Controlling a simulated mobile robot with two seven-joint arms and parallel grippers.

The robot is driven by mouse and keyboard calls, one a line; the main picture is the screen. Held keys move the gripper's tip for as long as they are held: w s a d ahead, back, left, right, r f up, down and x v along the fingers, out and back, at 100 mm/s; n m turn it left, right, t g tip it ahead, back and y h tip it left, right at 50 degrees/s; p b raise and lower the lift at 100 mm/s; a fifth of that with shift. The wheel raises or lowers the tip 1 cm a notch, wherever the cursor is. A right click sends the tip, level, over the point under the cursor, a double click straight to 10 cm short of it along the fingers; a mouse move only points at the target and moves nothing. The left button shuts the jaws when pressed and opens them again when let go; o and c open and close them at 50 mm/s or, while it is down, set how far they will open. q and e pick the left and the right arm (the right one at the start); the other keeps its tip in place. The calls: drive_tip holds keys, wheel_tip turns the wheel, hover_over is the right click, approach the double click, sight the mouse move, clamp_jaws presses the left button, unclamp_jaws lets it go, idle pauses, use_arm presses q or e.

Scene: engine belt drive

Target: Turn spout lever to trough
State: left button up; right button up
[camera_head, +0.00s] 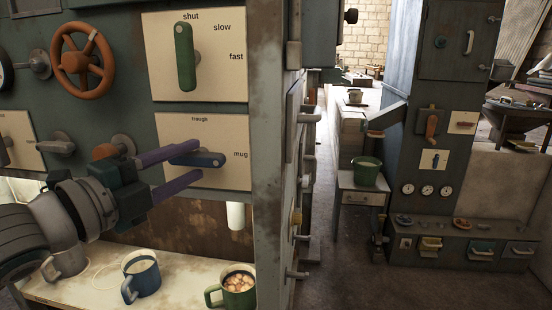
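The spout lever (208,160) is a blue handle on a cream plate marked "trough" at the top and "mug" at the right. It lies roughly level, its free end pointing right toward "mug". My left gripper (201,157) comes from the lower left with two purple fingers. The fingers are apart, one above and one below the lever in the picture; I cannot tell whether they touch it. The left end of the lever is partly hidden behind the upper finger. My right gripper is not in view.
Above is a green lever (184,57) on a plate marked "shut", "slow", "fast". An orange handwheel (103,65) is at upper left. Open floor lies right.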

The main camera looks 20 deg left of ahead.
use_arm(q)
clamp_jaws()
drive_tip(key=shift+f+n, duration=0.1)
drive_tip(key=shift+n, duration=0.2)
idle(0.3)
drive_tip(key=n+b, duration=0.1)
drive_tip(key=n+t+b, duration=0.1)
drive_tip(key=shift+f+n, duration=0.2)
drive_tip(key=shift+n, duration=0.1)
drive_tip(key=n+t+b, duration=0.1)
drive_tip(key=n, duration=0.1)
drive_tip(key=n+t+y, duration=0.1)
drive_tip(key=n, duration=0.2)
drive_tip(key=shift+f+b, duration=0.15)
drive_tip(key=shift+b, duration=0.25)
drive_tip(key=n+y, duration=0.1)
drive_tip(key=n, duration=0.2)
drive_tip(key=n+t+y+b, duration=0.1)
drive_tip(key=n+y, duration=0.1)
drive_tip(key=n, duration=0.1)
drive_tip(key=shift+d, duration=0.2)
drive_tip(key=n+y, duration=0.2)
drive_tip(key=n, duration=0.2)
drive_tip(key=n+y, duration=0.1)
drive_tip(key=n, duration=0.3)
drive_tip(key=shift+w+d+y, duration=0.1)
drive_tip(key=shift+d+y, duration=0.1)
drive_tip(key=shift+y, duration=0.2)
drive_tip(key=shift+n, duration=0.3)
